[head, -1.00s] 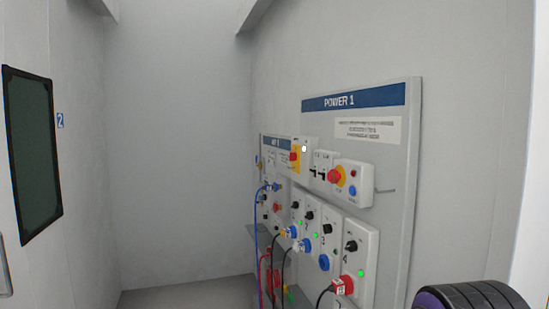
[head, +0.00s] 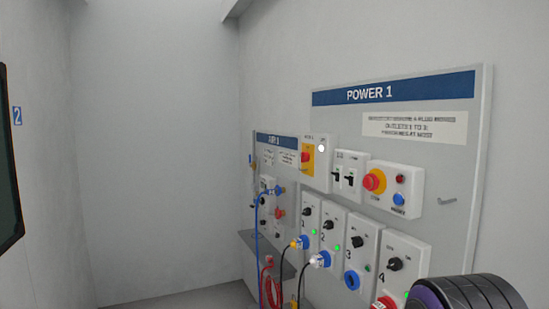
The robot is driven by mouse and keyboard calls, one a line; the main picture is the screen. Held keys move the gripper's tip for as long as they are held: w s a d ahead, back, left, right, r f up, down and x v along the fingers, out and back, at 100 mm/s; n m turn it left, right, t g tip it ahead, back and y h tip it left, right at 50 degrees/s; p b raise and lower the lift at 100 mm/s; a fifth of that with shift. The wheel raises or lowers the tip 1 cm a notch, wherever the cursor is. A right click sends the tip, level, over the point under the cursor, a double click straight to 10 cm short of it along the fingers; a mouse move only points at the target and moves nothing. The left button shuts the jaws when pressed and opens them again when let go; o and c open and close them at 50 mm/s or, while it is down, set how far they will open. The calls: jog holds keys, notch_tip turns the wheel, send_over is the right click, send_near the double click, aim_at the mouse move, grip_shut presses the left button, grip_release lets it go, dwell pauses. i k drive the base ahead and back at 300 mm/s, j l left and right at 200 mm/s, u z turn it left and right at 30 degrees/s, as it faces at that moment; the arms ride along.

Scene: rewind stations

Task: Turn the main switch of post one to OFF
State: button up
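The POWER 1 panel (head: 330,118) hangs on the right wall, seen at an angle. Near its upper left is a main switch box (head: 317,164) with a red rotary handle (head: 306,157) on a yellow plate and a pale round spot beside it. The lettering on the box is too small to read, so I cannot tell the switch position. A dark ribbed cylinder with a purple part, seemingly my own arm, shows at the bottom right. My gripper's fingers do not show.
Right of the switch are two black breakers (head: 348,178) and a red stop button (head: 374,181). Below are several numbered outlet boxes (head: 312,222) with plugs and cables. An AIR panel (head: 275,150) and a grey shelf (head: 262,250) lie further back. The floor at left is clear.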

aim_at(304, 157)
jog(key=i+j+z, duration=0.1)
jog(key=i+j, duration=0.15)
jog(key=j, duration=0.15)
jog(key=i+j, duration=0.2)
jog(key=j, duration=0.15)
jog(key=i+j+z, duration=0.15)
jog(key=j, duration=0.25)
jog(key=i+j, duration=0.3)
jog(key=j, duration=0.15)
jog(key=l+z, duration=0.05)
